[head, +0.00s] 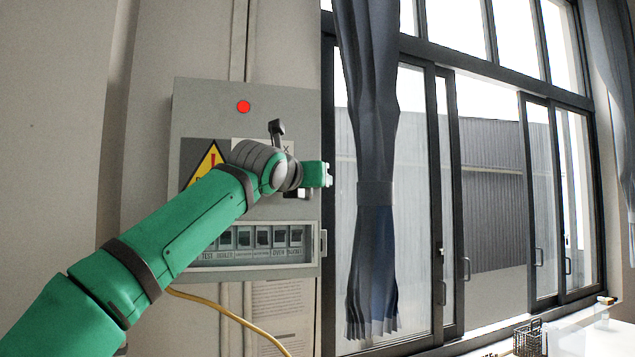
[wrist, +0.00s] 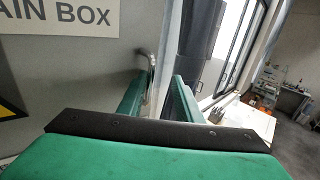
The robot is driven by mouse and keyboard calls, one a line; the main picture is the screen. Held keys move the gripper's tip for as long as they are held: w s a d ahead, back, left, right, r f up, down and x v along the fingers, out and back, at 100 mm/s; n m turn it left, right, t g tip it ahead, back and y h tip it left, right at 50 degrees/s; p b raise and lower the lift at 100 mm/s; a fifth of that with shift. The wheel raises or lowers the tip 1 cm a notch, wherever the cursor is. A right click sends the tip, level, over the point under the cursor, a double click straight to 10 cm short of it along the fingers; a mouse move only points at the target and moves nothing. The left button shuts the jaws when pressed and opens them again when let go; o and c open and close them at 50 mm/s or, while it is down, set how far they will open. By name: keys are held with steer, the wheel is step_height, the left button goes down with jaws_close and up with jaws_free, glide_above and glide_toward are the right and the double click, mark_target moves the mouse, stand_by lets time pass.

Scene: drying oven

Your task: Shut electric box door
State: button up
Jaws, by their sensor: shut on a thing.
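The grey electric box (head: 210,118) hangs on the wall in the middle of the head view. It has a red light, a yellow warning sign and a row of breakers behind a low window. Its front, with part of a "MAIN BOX" label, fills the left of the wrist view (wrist: 95,60). I cannot tell whether the door is fully flush. My gripper (head: 325,175) is at the box's right edge, and my arm hides part of the front.
A yellow cable (head: 225,313) runs below the box. A dark curtain (head: 375,130) and large windows lie to the right. A white table (head: 580,335) with a wire basket (head: 528,338) stands at lower right, with open room beyond it in the wrist view.

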steer(key=shift+f, duration=0.15)
stand_by(0.4)
steer(key=v, duration=1)
steer(key=shift+s+a, duration=0.15)
steer(key=shift+s, duration=0.25)
steer(key=shift+c, duration=0.2)
